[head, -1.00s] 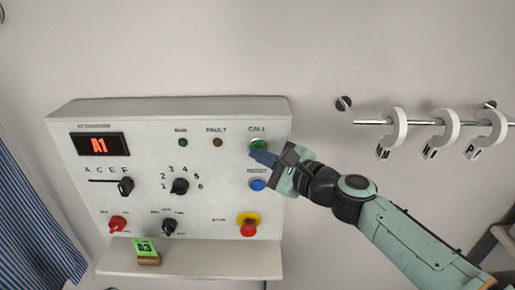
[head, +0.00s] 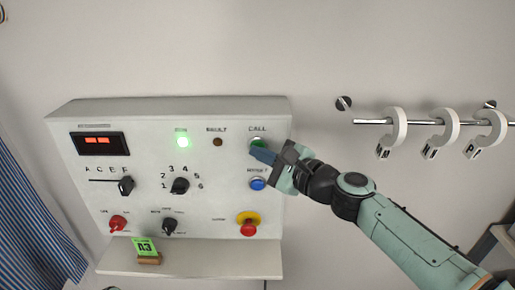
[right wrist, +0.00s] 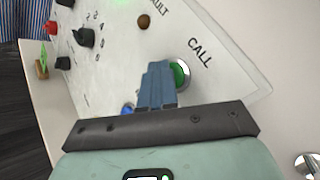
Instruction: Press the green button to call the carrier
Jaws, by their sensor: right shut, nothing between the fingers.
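The green CALL button (head: 257,144) is at the upper right of the white control panel (head: 225,205). My right gripper (head: 256,153) is shut and empty, its blue fingertips at the button's lower edge in the head view. In the right wrist view the button (right wrist: 180,74) shows just beside the shut fingertips (right wrist: 160,66), which hide part of it. I cannot tell whether they touch it. The RUN lamp (head: 182,142) is lit green, and the display (head: 98,141) shows red dashes. My left gripper is not in view.
Below the CALL button are a blue button (head: 257,184) and a red stop knob on yellow (head: 248,229). A green card (head: 145,247) stands on the shelf (head: 205,262). A rail with several white hooks (head: 440,123) is at right.

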